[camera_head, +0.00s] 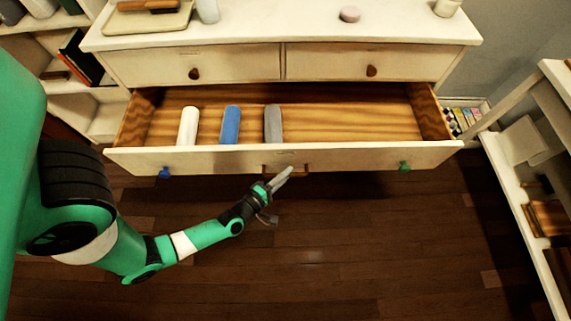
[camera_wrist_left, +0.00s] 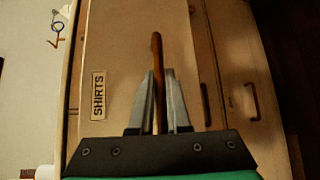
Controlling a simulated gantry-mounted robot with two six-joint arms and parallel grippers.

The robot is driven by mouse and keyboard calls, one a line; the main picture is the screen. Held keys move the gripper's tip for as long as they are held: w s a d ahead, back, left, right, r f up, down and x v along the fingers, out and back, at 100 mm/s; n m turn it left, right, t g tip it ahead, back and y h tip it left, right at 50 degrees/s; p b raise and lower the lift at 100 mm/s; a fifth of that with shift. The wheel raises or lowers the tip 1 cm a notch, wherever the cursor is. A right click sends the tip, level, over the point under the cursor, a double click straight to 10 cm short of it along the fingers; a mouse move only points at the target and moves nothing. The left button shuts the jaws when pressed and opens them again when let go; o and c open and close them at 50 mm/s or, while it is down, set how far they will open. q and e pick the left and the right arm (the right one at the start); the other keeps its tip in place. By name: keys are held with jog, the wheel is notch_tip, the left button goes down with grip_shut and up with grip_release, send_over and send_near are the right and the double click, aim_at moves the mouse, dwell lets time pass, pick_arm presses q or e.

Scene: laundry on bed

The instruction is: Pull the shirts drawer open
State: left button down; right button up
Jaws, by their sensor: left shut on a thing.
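The shirts drawer (camera_head: 370,158) stands pulled out from the white dresser in the head view, its wooden inside showing. Three rolled cloths lie in its left half: a white roll (camera_head: 188,126), a blue roll (camera_head: 231,125) and a grey roll (camera_head: 273,123). My left gripper (camera_head: 284,175) is at the middle of the drawer front. In the left wrist view my left gripper (camera_wrist_left: 160,100) is shut on the brown drawer handle (camera_wrist_left: 157,60), beside the SHIRTS label (camera_wrist_left: 98,95). My right gripper is in neither view.
Two closed upper drawers with dark knobs (camera_head: 371,71) sit above. Shelves (camera_head: 520,200) stand at the right. The dark floor (camera_head: 370,240) before the drawer is clear.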

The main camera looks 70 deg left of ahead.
pick_arm(q)
jog(key=shift+d, duration=0.1)
jog(key=c, duration=0.9)
grip_release()
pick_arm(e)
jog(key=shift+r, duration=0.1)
